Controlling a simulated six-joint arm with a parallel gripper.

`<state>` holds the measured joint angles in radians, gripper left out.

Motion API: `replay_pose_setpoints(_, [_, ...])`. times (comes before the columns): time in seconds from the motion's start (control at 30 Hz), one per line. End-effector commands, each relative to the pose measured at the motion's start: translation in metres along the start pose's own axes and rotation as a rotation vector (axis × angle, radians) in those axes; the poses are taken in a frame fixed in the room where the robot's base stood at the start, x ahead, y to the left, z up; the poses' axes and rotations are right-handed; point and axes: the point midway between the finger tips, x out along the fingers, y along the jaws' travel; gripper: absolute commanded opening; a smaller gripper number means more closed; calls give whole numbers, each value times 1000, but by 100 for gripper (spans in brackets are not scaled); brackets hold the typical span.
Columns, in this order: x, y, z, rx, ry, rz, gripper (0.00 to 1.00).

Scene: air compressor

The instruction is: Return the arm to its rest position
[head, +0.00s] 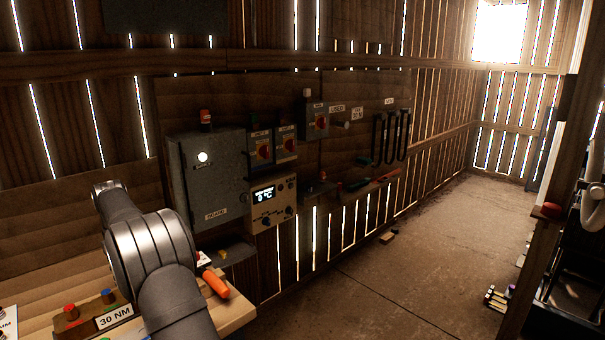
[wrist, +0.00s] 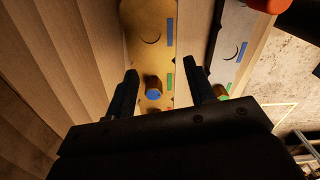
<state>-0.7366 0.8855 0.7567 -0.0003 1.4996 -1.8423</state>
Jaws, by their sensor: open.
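My arm (head: 150,250) shows in the head view at the lower left, bent above the wooden workbench (head: 240,315). Its end is not visible there. In the wrist view my gripper (wrist: 160,85) is open, its two dark fingers apart with nothing held between them. A blue-capped peg (wrist: 153,88) shows between the fingers, and a green-capped one (wrist: 222,91) lies partly behind the right finger. I cannot tell how far away they are.
A box labelled 30 NM (head: 113,317) and an orange handle (head: 215,282) are on the bench close to my arm. A grey cabinet (head: 210,180) and a display box (head: 272,203) hang on the wall. The floor (head: 400,285) at right is mostly clear.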

Motion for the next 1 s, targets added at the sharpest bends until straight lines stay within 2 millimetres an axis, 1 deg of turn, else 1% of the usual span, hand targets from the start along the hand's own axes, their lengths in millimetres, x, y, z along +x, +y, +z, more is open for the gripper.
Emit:
replay_pose_setpoints(0.03, [2,4,10,5,0,0,50])
replay_pose_setpoints(0.13, [3,9,26,8,0,0,50])
replay_pose_setpoints(0.2, [16,8,24,5,1,-5,50])
replay_pose_setpoints(0.3, [31,8,24,6,1,-3,50])
replay_pose_setpoints(0.43, [45,8,24,6,0,-2,50])
replay_pose_setpoints(0.53, [50,9,24,6,0,-1,50])
replay_pose_setpoints(0.83, [49,9,24,21,0,0,50])
replay_pose_setpoints(0.87, [49,9,24,21,0,0,52])
replay_pose_setpoints(0.9, [49,9,24,21,0,0,60])
replay_pose_setpoints(0.97, [49,9,24,21,0,0,71])
replay_pose_setpoints(1.0, [49,9,24,21,0,0,79])
